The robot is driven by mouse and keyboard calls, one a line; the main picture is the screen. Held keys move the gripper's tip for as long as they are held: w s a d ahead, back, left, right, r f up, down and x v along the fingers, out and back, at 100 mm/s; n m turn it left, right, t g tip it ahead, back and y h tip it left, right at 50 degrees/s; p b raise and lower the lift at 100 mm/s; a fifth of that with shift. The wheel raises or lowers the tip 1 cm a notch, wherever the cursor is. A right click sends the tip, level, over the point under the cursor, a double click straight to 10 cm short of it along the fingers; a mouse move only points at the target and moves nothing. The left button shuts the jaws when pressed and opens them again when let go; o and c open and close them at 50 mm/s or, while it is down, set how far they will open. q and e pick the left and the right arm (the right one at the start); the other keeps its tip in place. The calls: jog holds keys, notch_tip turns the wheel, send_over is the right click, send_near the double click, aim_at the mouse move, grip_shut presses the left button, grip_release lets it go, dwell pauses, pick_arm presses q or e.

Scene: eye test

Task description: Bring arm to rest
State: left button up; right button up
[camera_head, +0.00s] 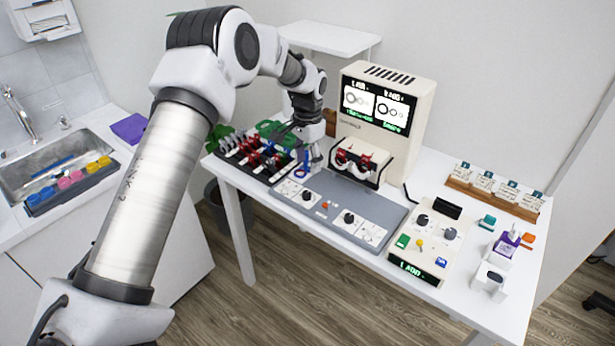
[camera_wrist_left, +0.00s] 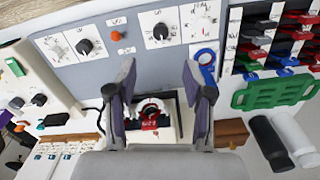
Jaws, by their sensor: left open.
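My left arm (camera_head: 150,190) comes in from the left of the head view, rises and bends over towards the white table (camera_head: 470,310). My left gripper (camera_head: 308,152) hangs above the table between the dark lens rack (camera_head: 232,168) and the cream test machine (camera_head: 420,85). In the left wrist view my left gripper (camera_wrist_left: 160,78) has its two fingers well apart, with nothing held between them. A red and white device (camera_wrist_left: 150,118) shows in the gap beyond the fingers. My right gripper shows in neither view.
A grey panel with dials (camera_head: 325,212) lies in front of the machine. A blue ring-shaped lens (camera_wrist_left: 206,57) and a green tray (camera_wrist_left: 272,92) are near the gripper. A control box (camera_head: 425,240) and a wooden card holder (camera_head: 495,192) stand right. A sink (camera_head: 55,165) is left.

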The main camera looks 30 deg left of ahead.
pick_arm(q)
jog(key=shift+r, duration=0.45)
jog(key=s+d+f+g, duration=0.1)
jog(key=s+f, duration=0.2)
jog(key=f, duration=0.1)
jog(key=s+d+f+g, duration=0.1)
jog(key=s+d+f, duration=0.1)
jog(key=f, duration=0.3)
jog(key=s+d+f+m+g, duration=0.1)
jog(key=s+f, duration=0.3)
jog(key=shift+s+d+f+g, duration=0.15)
jog(key=shift+s+d+g, duration=0.1)
jog(key=shift+d+g, duration=0.05)
jog(key=s+d+f+n+t, duration=0.1)
jog(key=s+d+f, duration=0.2)
jog(key=s, duration=0.6)
jog(key=s+d+f+n+t, duration=0.1)
jog(key=s+f, duration=0.4)
jog(key=s, duration=0.5)
jog(key=s+d+f+n+t, duration=0.1)
jog(key=s+d+f, duration=0.3)
jog(key=s, duration=0.5)
jog(key=shift+s+d+n+t, duration=0.3)
jog(key=shift+d+n, duration=0.25)
jog(key=shift+n, duration=0.35)
